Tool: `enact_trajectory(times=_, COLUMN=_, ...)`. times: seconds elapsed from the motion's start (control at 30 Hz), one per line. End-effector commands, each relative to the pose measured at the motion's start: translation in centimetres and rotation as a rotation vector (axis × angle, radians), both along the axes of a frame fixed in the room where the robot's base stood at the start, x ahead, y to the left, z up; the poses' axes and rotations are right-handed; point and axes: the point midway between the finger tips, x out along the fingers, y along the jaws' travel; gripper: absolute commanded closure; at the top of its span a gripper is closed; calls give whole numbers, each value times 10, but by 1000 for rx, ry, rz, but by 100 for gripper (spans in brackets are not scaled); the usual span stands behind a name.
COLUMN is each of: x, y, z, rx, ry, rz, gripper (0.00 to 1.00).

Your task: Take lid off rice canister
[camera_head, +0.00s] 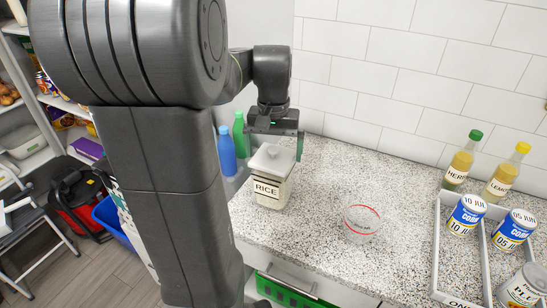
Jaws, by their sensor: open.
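The rice canister (268,190) stands upright on the speckled counter, left of the middle. It is pale and square, with a label reading RICE. Its light grey lid (271,159) sits on top. My gripper (275,150) points down right over the lid, with its fingers at the lid's top. One finger shows at the right of the lid; the other side is hard to make out. The gripper is open, and whether it touches the lid cannot be told.
Blue (227,152) and green bottles (239,134) stand behind left. Counter between canister and bowl is clear.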

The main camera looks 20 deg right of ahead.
Motion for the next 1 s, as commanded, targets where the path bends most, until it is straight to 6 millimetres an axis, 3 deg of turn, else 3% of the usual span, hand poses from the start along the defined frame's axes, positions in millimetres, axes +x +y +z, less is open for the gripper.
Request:
enact_trajectory(times=0.2, x=0, y=0, z=0, rx=-1, ry=-1, rz=0, gripper=2)
enact_trajectory(times=0.33, x=0, y=0, z=0, rx=-1, ry=-1, rz=0, gripper=28)
enact_trajectory(times=0.63, x=0, y=0, z=3, rx=-2, ry=-3, rz=0, gripper=28)
enact_trajectory(times=0.77, x=1, y=-1, z=20, rx=-3, ry=-5, rz=0, gripper=28)
enact_trajectory(times=1.0, x=1, y=-1, z=68, rx=-3, ry=-6, rz=0, gripper=28)
